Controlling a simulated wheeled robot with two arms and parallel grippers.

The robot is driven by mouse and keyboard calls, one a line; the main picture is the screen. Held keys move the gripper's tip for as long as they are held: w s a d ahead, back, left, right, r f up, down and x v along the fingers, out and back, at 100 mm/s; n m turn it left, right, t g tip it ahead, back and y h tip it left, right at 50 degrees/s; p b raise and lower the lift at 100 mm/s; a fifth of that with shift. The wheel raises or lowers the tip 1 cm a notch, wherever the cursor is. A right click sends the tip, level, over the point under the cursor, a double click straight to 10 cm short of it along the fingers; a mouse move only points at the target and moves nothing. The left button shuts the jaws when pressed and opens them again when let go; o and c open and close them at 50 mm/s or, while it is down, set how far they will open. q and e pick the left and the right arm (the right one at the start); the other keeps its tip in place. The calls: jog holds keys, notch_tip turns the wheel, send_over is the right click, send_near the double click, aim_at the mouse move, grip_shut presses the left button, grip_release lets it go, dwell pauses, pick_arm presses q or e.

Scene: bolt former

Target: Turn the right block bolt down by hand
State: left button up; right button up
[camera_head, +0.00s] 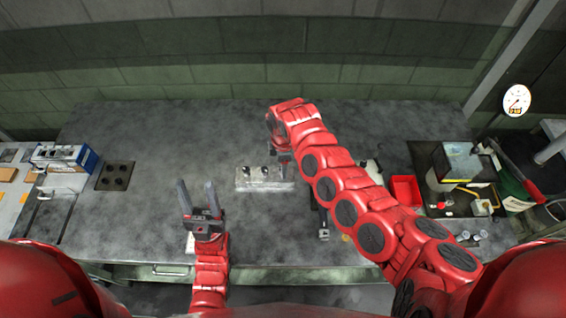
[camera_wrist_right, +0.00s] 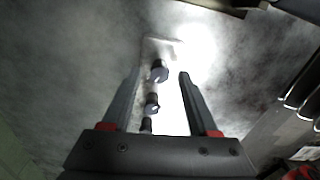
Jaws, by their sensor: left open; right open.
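A pale metal block (camera_head: 249,185) lies on the grey workbench, with two dark bolts (camera_head: 264,171) showing on its left and middle part. The right end of the block is partly hidden by my right gripper (camera_head: 284,172), which hangs over it from above. In the right wrist view the block (camera_wrist_right: 163,46) lies below the open right gripper (camera_wrist_right: 159,75). Three dark bolts (camera_wrist_right: 151,103) stand in a row in line with the gap between its fingers; the lowest is partly hidden by the palm. No contact is visible. My left gripper (camera_head: 196,183) is open, empty and left of the block.
A red tray (camera_head: 406,190) and a clear-walled box (camera_head: 460,165) stand to the right. A dark plate with holes (camera_head: 115,176) and a blue and white box (camera_head: 65,158) are at the left. Bench between the left gripper and the block is clear.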

jog(key=shift+f, duration=0.15)
jog(key=shift+c, duration=0.3)
grip_shut()
jog(key=shift+m, duration=0.4)
